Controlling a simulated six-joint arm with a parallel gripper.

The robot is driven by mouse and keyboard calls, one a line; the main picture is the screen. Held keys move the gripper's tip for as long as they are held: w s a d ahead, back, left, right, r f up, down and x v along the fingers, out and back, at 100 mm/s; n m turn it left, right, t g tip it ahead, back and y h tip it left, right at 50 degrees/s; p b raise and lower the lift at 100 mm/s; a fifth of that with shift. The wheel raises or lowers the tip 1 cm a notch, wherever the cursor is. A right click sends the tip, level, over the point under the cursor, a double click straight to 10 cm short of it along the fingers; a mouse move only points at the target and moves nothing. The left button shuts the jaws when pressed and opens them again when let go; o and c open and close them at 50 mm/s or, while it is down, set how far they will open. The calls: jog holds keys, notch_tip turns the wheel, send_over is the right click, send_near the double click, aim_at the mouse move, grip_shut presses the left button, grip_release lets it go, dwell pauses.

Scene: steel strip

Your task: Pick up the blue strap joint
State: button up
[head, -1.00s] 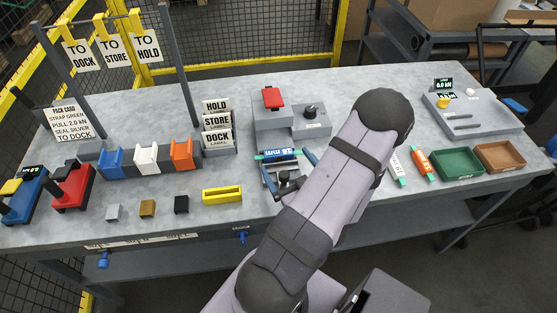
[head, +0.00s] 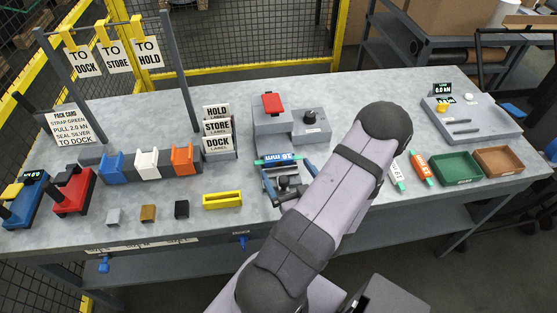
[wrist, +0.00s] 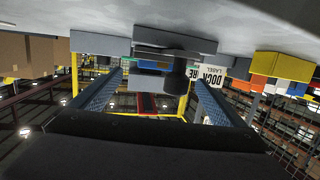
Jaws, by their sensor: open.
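The blue strap joint (head: 284,159), marked 16 mm with green ends, lies at the front of the grey machine (head: 272,128) in the head view. My gripper (head: 289,174) is open just in front of it, its blue-grey fingers spread towards the joint's two ends. Between the fingers sits a dark fitting. In the upside-down wrist view, both fingers (wrist: 157,84) are apart, with a blue piece (wrist: 152,66), probably the joint, and a dark cylinder (wrist: 176,72) between them. Contact with the joint cannot be told.
A white joint (head: 397,174) and an orange joint (head: 421,168) lie right of my arm. Green (head: 457,166) and brown (head: 498,161) trays are farther right. A label rack (head: 217,135) and yellow block (head: 222,199) stand left of the machine.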

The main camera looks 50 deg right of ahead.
aim_at(282, 167)
jog(key=shift+w+d+p, duration=0.25)
jog(key=shift+w+p, duration=0.2)
jog(key=shift+w, duration=0.1)
jog(key=shift+f+p+x, duration=0.2)
jog(key=shift+p+x, duration=0.65)
jog(key=shift+x, duration=1.15)
jog(key=c, duration=1.2)
jog(key=shift+r, duration=0.2)
jog(key=shift+r+b, duration=0.55)
jog(key=shift+r, duration=3.05)
jog(key=shift+c, duration=0.2)
jog(key=shift+r+p, duration=0.8)
jog(key=shift+r, duration=0.45)
